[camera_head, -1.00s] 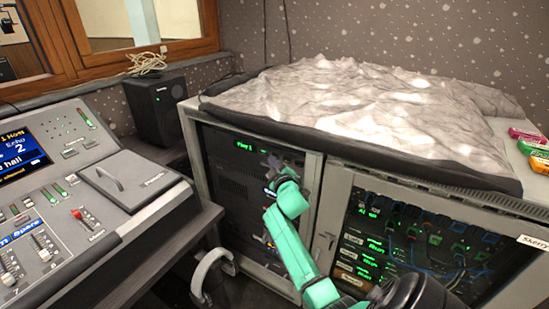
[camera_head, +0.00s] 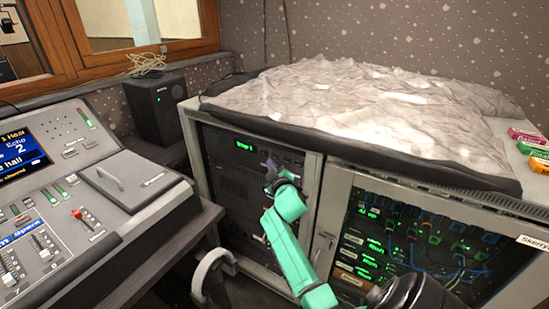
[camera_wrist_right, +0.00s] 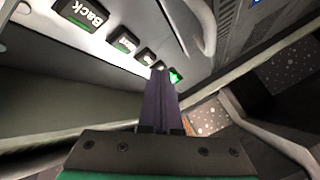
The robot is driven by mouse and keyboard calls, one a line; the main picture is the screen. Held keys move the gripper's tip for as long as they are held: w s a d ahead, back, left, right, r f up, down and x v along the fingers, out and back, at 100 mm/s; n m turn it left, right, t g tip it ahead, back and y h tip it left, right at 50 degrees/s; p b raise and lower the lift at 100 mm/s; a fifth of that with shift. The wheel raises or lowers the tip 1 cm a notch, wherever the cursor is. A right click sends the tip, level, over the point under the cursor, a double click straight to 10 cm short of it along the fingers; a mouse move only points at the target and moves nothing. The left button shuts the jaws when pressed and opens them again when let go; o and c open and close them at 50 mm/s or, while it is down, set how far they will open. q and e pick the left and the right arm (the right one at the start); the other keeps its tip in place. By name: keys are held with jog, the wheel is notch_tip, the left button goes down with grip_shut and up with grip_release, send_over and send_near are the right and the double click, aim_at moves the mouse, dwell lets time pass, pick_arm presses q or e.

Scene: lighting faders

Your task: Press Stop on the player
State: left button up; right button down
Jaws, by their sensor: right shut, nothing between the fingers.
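The player is a dark unit in the left rack bay, with a small green display (camera_head: 245,146) in the head view; its blurred text seems to read "Stop 1". My right gripper (camera_head: 271,164) is shut and empty in front of its face, to the right of and below the display. In the right wrist view a row of dark buttons runs along a pale panel: a Back button (camera_wrist_right: 82,14), then smaller ones with hard-to-read labels. The purple fingertips (camera_wrist_right: 158,72) are close to the row's far end, beside a green-lit button (camera_wrist_right: 175,77); contact cannot be told. My left gripper is out of view.
A grey cloth (camera_head: 370,95) covers the rack top. The lighting desk (camera_head: 75,215) stands at left, a black speaker (camera_head: 155,105) behind it.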

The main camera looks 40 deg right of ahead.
jog(key=shift+s+a, duration=0.25)
jog(key=shift+a, duration=0.55)
jog(key=shift+s+a, duration=0.25)
jog(key=shift+a, duration=0.55)
jog(key=shift+s+a, duration=0.25)
jog(key=shift+a, duration=0.55)
